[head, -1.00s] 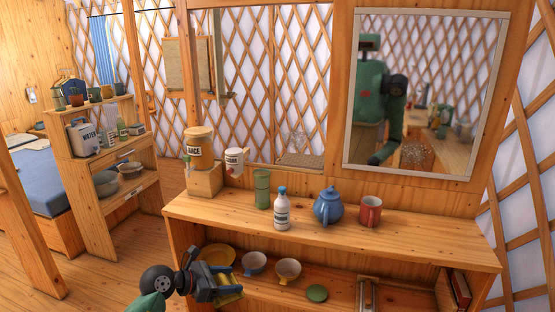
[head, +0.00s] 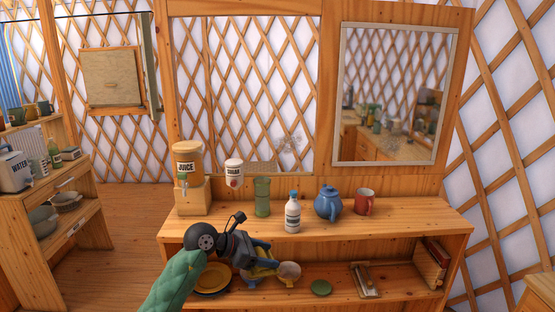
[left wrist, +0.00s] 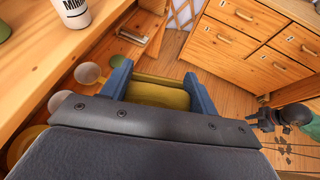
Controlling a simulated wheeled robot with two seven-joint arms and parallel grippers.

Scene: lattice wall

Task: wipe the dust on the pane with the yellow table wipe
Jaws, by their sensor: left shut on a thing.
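The pane (head: 235,95) is a clear sheet in a wooden frame above the shelf unit, left of the mirror. A pale grey dust smudge (head: 289,143) shows low on its right side. My left gripper (head: 268,256) is in front of the shelf unit, below the worktop edge and well short of the pane. It is shut on the yellow table wipe (left wrist: 160,94), which lies between its blue fingers in the left wrist view. My right gripper (left wrist: 266,118) seems to show small and dark at that view's right edge; its jaws are unclear.
The worktop (head: 400,217) holds a juice dispenser (head: 188,165), sugar jar (head: 234,171), green cup (head: 262,197), white bottle (head: 292,214), blue teapot (head: 328,202) and red mug (head: 365,202). They stand below the pane and mirror (head: 390,95). Bowls and plates sit on the lower shelf.

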